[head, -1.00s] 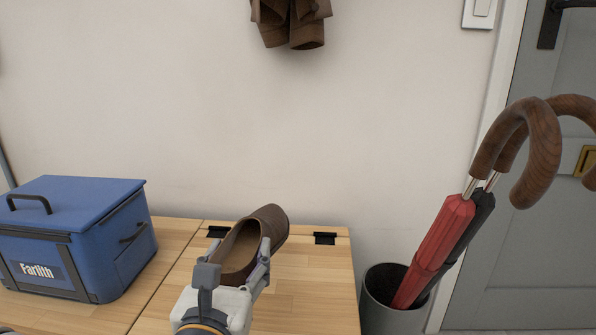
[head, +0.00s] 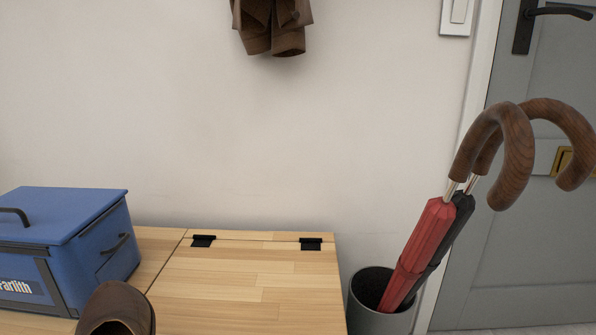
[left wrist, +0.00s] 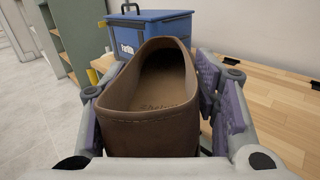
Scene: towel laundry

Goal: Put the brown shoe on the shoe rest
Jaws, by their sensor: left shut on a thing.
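The brown shoe (head: 116,309) is at the bottom edge of the head view, left of centre, partly cut off. In the left wrist view the shoe (left wrist: 150,128) fills the middle, its opening facing up. My left gripper (left wrist: 158,95) is shut on the shoe, with a finger along each side. In the head view the left gripper is not seen. My right gripper is in neither view. I cannot make out a shoe rest for certain; a grey-green shelf unit (left wrist: 80,38) stands at the upper left of the left wrist view.
A wooden bench top (head: 250,275) with black hinges lies ahead, its right part clear. A blue cooler box (head: 65,235) sits on its left part. A bin (head: 372,303) with red and black umbrellas stands right of the bench. A brown garment (head: 272,25) hangs above.

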